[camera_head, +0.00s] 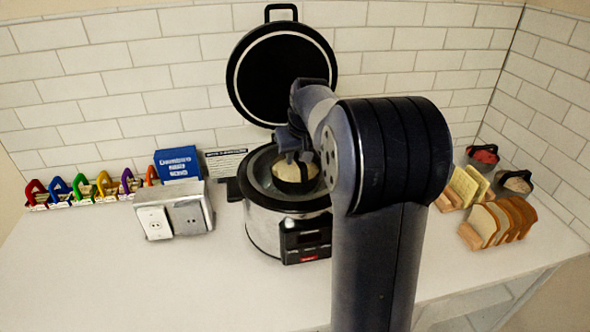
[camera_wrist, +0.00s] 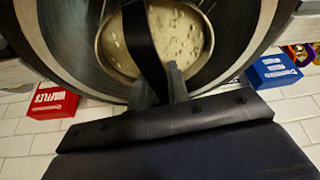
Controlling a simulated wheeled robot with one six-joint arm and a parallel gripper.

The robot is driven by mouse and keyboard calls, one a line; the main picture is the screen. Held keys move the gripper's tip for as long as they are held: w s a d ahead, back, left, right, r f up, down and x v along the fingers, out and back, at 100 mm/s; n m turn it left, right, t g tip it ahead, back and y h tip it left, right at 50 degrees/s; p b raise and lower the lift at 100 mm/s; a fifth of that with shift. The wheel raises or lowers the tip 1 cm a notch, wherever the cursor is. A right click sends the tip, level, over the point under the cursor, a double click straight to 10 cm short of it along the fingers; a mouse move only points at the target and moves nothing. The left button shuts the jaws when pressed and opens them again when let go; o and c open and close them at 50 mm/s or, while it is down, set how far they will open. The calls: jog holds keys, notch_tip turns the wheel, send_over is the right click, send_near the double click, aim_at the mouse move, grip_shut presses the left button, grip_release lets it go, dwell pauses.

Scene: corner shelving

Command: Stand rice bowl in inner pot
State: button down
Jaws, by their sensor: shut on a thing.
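The rice bowl (camera_head: 287,176) is a round bowl of pale, speckled rice with a black strap handle over it. It is inside the inner pot (camera_head: 262,165) of the silver and black cooker, with its lid open. My gripper (camera_head: 290,142) is above the pot, shut on the strap. In the wrist view the bowl (camera_wrist: 185,40) lies within the grey wall of the pot (camera_wrist: 217,68), and the fingers (camera_wrist: 163,82) grip the strap. I cannot tell whether the bowl touches the pot floor. My arm hides the cooker's right side.
The round black lid (camera_head: 275,75) stands upright behind the cooker. A socket box (camera_head: 172,212), a blue box (camera_head: 178,163) and several coloured clips (camera_head: 80,190) are left. Bread slices (camera_head: 497,222) and two strapped bowls (camera_head: 484,155) are right. The front left counter is clear.

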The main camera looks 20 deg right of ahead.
aim_at(295, 169)
jog(key=shift+f, duration=1.95)
jog(key=c, duration=1.8)
grip_release()
jog(key=shift+f, duration=0.25)
jog(key=o, duration=0.4)
jog(key=shift+o, duration=0.2)
jog(key=shift+r, duration=0.1)
jog(key=shift+r+p, duration=0.2)
jog(key=shift+p, duration=0.15)
jog(key=b+v, duration=0.1)
jog(key=v, duration=1.1)
jog(key=shift+s+f+b, duration=0.1)
jog(key=shift+b, duration=0.25)
